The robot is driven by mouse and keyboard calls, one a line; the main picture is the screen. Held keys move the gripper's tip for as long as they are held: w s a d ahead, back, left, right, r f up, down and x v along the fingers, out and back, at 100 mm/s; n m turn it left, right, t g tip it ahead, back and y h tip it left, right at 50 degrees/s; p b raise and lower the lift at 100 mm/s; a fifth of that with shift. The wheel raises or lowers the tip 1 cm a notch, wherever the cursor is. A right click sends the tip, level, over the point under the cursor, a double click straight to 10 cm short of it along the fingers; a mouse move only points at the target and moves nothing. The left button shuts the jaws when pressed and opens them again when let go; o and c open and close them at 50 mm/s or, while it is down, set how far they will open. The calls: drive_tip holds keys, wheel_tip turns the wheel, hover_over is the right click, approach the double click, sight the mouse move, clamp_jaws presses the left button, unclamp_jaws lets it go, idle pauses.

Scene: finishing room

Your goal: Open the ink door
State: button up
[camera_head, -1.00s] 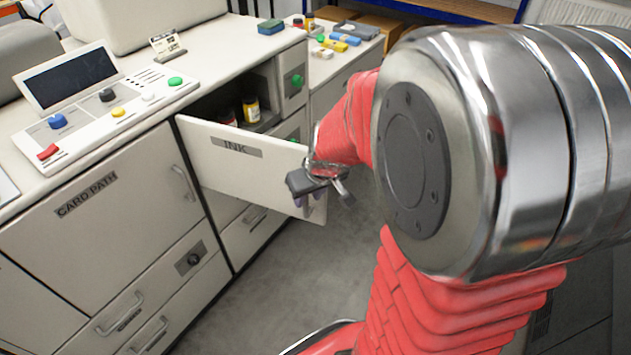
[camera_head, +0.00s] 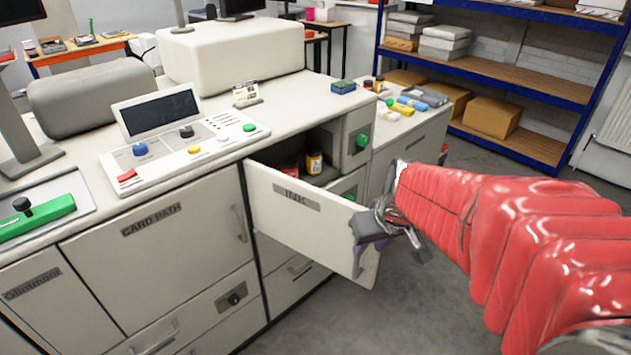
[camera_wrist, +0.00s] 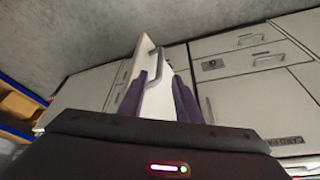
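The white ink door (camera_head: 300,219), labelled INK, stands swung out from its cabinet, its free edge toward the right. My gripper (camera_head: 362,262) is at that free edge, with a purple finger in front of the outer face. In the wrist view the door (camera_wrist: 157,100) lies between the two purple fingers of my gripper (camera_wrist: 160,85), which are spread on either side of it. A metal handle (camera_wrist: 151,62) shows near the fingertips. I see no clear grip on the panel.
Behind the door, the open compartment holds ink bottles (camera_head: 314,163). The card path door (camera_head: 160,258) is shut at left. A control panel (camera_head: 180,150) sits on the counter. Blue-framed shelves (camera_head: 500,80) stand at the back right. Grey floor (camera_head: 420,310) is clear in front.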

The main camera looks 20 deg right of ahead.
drive_tip(key=shift+c, duration=0.5)
drive_tip(key=shift+d, duration=0.15)
drive_tip(key=shift+c, duration=0.9)
drive_tip(key=shift+s+d+f, duration=0.1)
drive_tip(key=shift+d+f, duration=0.05)
drive_tip(key=shift+d, duration=0.15)
drive_tip(key=shift+c, duration=0.7)
drive_tip(key=s+d+y, duration=0.1)
drive_tip(key=d, duration=0.2)
drive_tip(key=s+d+f+n+g+y, duration=0.1)
drive_tip(key=d, duration=0.2)
drive_tip(key=s+d+f+n+g+y, duration=0.1)
drive_tip(key=d, duration=0.3)
clamp_jaws()
drive_tip(key=s+d+n+y, duration=0.2)
drive_tip(key=s+d+y, duration=0.2)
drive_tip(key=d, duration=0.5)
drive_tip(key=shift+s+f+n+t, duration=0.2)
drive_tip(key=shift+s+n+t, duration=0.15)
drive_tip(key=shift+s, duration=0.2)
drive_tip(key=shift+d, duration=0.1)
